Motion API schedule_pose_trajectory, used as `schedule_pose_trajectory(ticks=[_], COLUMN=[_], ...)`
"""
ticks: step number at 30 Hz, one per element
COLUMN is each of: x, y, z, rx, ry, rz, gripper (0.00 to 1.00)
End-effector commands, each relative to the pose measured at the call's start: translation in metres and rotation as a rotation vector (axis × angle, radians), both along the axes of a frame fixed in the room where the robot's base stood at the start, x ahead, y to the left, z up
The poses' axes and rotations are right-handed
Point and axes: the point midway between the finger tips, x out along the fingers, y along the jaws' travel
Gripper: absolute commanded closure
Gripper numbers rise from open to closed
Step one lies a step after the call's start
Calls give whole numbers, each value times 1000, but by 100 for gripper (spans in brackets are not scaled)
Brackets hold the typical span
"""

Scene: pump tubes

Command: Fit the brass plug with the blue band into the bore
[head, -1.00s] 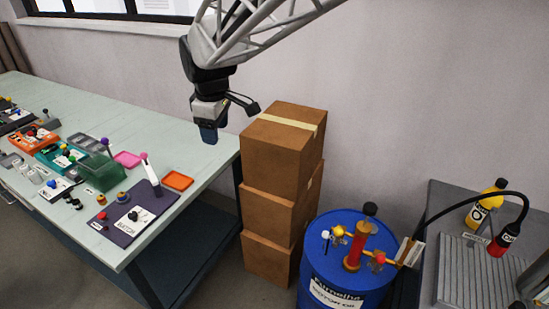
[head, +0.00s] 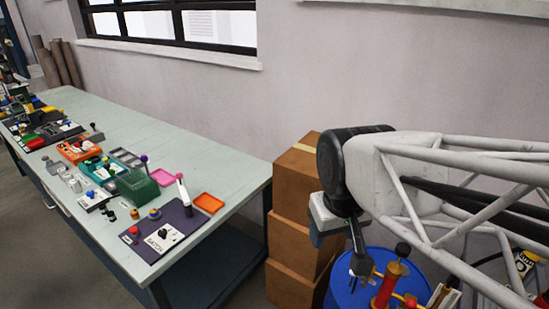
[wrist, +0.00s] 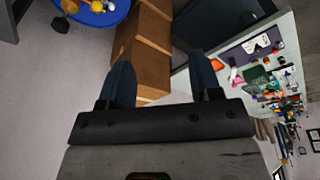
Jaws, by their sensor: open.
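My gripper (head: 320,236) hangs in front of the stacked boxes, between the bench and the blue drum. In the wrist view its two dark blue fingers (wrist: 162,82) are wide apart with nothing between them. A small round brass-coloured piece with some blue (head: 154,214) stands on the bench at the mat's left edge; it may be the plug, but it is too small to be sure. The red pump with brass fittings (head: 391,283) stands on the blue drum (head: 345,289), partly covered by my arm. I cannot make out the bore.
The long bench (head: 232,183) holds several trays and small parts, a green bin (head: 138,187), an orange tray (head: 208,203) and a purple mat (head: 186,231). Stacked cardboard boxes (head: 289,241) stand between bench and drum. The bench's back strip is clear.

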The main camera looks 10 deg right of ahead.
Motion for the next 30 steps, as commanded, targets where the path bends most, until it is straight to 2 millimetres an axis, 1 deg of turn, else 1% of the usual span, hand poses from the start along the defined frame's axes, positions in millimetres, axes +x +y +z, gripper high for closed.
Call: schedule_pose_trajectory(ticks=[1, 3, 8, 30], x=[-9, -17, -26, -27], y=[-2, -5, -7, -7], z=[-3, -6, -11, -10], rx=[5, 11, 18, 19], ry=[-4, -8, -9, -10], rz=[-31, -65, -104, -106], gripper=[42, 42, 42, 42])
